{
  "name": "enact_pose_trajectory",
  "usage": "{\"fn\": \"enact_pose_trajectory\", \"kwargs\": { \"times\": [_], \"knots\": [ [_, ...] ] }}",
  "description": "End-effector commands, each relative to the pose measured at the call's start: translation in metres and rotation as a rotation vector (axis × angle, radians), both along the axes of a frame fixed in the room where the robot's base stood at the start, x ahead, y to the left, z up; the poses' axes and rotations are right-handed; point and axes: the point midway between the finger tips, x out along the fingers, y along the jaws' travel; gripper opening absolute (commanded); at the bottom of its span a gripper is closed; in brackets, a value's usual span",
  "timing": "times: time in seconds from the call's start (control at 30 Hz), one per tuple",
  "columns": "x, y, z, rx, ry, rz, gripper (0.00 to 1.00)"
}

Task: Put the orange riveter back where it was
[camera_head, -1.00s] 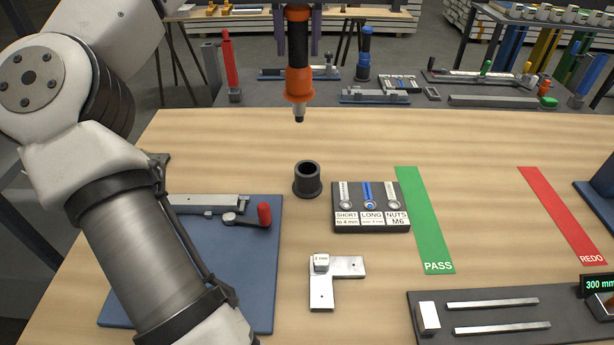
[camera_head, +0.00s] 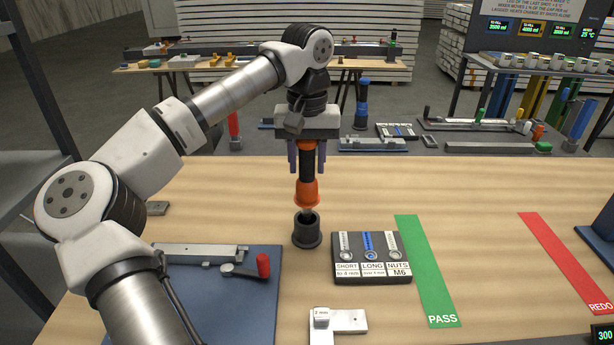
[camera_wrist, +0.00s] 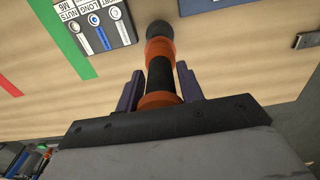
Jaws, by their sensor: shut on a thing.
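The orange riveter (camera_head: 307,188) has an orange lower body, a black upper body and a metal nose. My gripper (camera_head: 307,160) is shut on its black upper part and holds it upright. The riveter's nose is at the mouth of the black cup-shaped holder (camera_head: 306,234) on the table. Its tip looks to be just inside the rim; how deep is hard to tell. In the wrist view the riveter (camera_wrist: 159,75) lies between the purple fingers, and its far end covers part of the holder (camera_wrist: 159,29).
A black tray (camera_head: 372,272) of rivets and nuts stands close to the right of the holder. A blue base with a red-handled clamp (camera_head: 263,265) is at left. An L-shaped metal piece (camera_head: 345,320) lies in front. A green PASS strip (camera_head: 425,270) and red REDO strip (camera_head: 562,262) are at right.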

Motion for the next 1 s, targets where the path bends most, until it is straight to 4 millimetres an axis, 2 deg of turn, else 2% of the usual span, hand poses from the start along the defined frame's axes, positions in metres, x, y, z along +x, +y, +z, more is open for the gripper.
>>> {"fn": "enact_pose_trajectory", "kwargs": {
  "times": [0.13, 0.4, 0.97, 1.0],
  "knots": [
    [0.0, 0.0, -0.009, 0.0, -0.002, 0.0, 0.14],
    [0.0, 0.0, -0.043, -0.001, -0.002, -0.002, 0.14],
    [0.0, 0.0, -0.054, -0.001, -0.002, -0.001, 0.14],
    [0.0, 0.0, -0.053, 0.0, -0.001, 0.0, 0.43]
  ]
}}
